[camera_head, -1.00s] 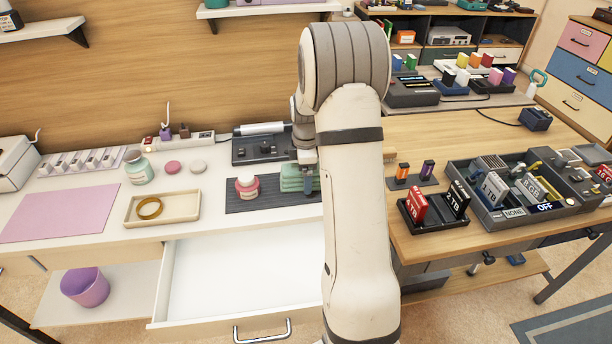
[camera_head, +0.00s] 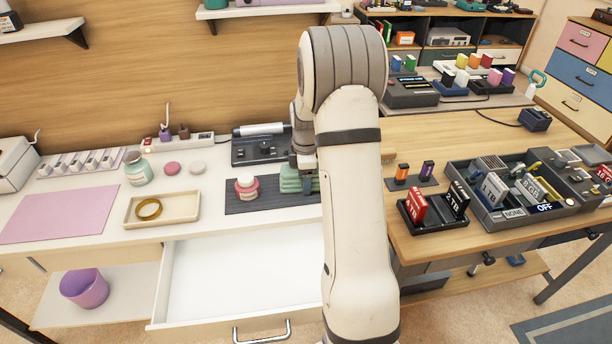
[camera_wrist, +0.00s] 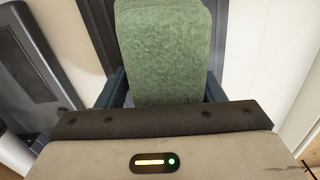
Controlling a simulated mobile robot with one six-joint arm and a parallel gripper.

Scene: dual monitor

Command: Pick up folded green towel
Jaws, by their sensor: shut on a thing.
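The folded green towel (camera_head: 290,180) lies on a dark ribbed mat (camera_head: 240,207) on the white desk, partly hidden behind my arm. In the wrist view the towel (camera_wrist: 163,50) stands between my two fingers, which touch it on both sides. My gripper (camera_head: 304,178) is shut on the towel and points down at it. In the head view the towel still appears at mat level; I cannot tell whether it is clear of the mat.
A pink jar (camera_head: 246,187) stands on the mat left of the towel. A black device (camera_head: 262,147) lies behind it. A tray (camera_head: 180,206) with a yellow ring is further left. An open white drawer (camera_head: 240,275) juts out below the desk front.

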